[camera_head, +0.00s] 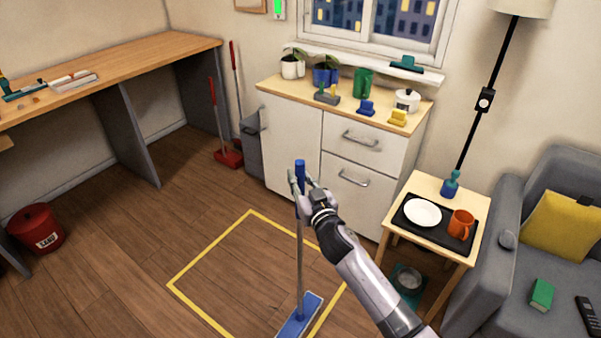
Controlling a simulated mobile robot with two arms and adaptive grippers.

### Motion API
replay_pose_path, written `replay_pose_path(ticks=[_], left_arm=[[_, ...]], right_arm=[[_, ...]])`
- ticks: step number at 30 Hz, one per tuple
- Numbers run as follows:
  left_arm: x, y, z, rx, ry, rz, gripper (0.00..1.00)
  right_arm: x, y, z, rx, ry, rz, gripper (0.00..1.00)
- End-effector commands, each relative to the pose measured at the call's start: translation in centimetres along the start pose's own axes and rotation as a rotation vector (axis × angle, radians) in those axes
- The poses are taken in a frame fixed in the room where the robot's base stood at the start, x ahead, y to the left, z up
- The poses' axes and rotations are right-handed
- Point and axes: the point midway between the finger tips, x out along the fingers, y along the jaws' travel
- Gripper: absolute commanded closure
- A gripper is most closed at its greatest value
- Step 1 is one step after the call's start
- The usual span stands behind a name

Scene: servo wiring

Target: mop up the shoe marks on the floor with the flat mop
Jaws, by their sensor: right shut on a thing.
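The flat mop has a blue grip (300,170), a thin grey pole (299,255) and a flat blue head (298,318). My right gripper (301,185) is shut on the upper handle, just below its top end. The mop stands nearly upright, with its head at the lower right part of a yellow square outline (208,251) on the floor. Shoe marks cannot be made out on the brown wooden floor (120,255); the mop and my right arm hide part of it. My left gripper is not in view.
A white cabinet (292,138) stands behind the mop. A side table (467,250) with a tray and a grey armchair (490,235) are on the right. A red bucket (37,229) and a workbench (140,62) are on the left. The floor between is clear.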

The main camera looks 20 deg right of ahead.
Motion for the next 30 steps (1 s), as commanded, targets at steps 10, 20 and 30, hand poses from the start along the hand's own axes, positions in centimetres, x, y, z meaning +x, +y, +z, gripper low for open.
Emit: replay_pose_path(ticks=[10,20,30], left_arm=[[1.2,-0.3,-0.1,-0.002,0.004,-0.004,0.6],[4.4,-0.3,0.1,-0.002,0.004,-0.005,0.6],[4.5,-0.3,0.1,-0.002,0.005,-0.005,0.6]], right_arm=[[1.0,0.5,0.7,0.001,0.004,0.006,1.0],[0.9,0.5,4.0,0.0,0.004,0.005,1.0],[0.9,0.5,4.2,0.001,0.005,0.005,1.0]])
